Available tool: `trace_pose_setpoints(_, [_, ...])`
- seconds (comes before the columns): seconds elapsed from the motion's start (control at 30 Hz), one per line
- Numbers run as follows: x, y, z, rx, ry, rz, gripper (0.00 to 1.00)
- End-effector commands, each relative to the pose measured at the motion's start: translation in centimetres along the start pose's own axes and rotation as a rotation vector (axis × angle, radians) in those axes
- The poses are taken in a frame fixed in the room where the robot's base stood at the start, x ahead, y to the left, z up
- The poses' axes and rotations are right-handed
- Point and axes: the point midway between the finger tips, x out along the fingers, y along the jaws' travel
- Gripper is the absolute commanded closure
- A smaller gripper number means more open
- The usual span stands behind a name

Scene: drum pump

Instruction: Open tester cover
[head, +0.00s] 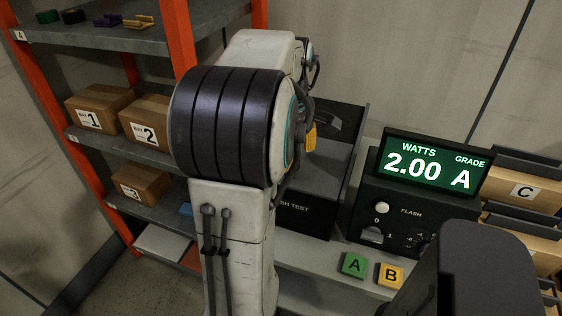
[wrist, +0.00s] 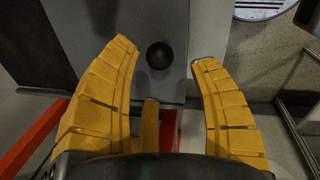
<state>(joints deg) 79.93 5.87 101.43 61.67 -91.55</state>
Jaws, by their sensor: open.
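The tester stands right of my arm in the head view, a dark box (head: 309,218) with part of a "FLASH TEST" label on its front. Its dark side wall (head: 354,165) rises behind my arm, and I cannot tell how the cover sits. In the wrist view a round black knob (wrist: 160,55) sits on a grey panel (wrist: 152,22), ahead of and between my fingertips. My gripper (wrist: 167,52) is open, its yellow fingers apart on either side of the knob, with no visible contact. In the head view my arm mostly hides it; a yellow finger (head: 311,137) shows.
The tester's display (head: 435,163) reads 2.00 watts, grade A, above a control panel (head: 395,221). Orange shelving (head: 188,60) with boxes (head: 98,108) stands left; bins (head: 522,192) stand right.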

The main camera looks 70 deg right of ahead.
Motion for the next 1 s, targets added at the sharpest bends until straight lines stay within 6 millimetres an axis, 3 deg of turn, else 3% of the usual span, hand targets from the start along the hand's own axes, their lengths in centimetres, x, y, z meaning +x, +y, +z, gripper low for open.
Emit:
trace_pose_setpoints(0.2, [2.9, -0.1, -0.1, 0.000, 0.000, -0.003, 0.44])
trace_pose_setpoints(0.4, [4.7, -0.1, -0.1, 0.000, 0.000, -0.001, 0.44])
trace_pose_setpoints(0.9, [5.3, 0.0, -0.1, 0.000, 0.000, 0.000, 0.44])
trace_pose_setpoints(1.0, [5.3, 0.0, -0.1, 0.000, 0.001, 0.000, 0.53])
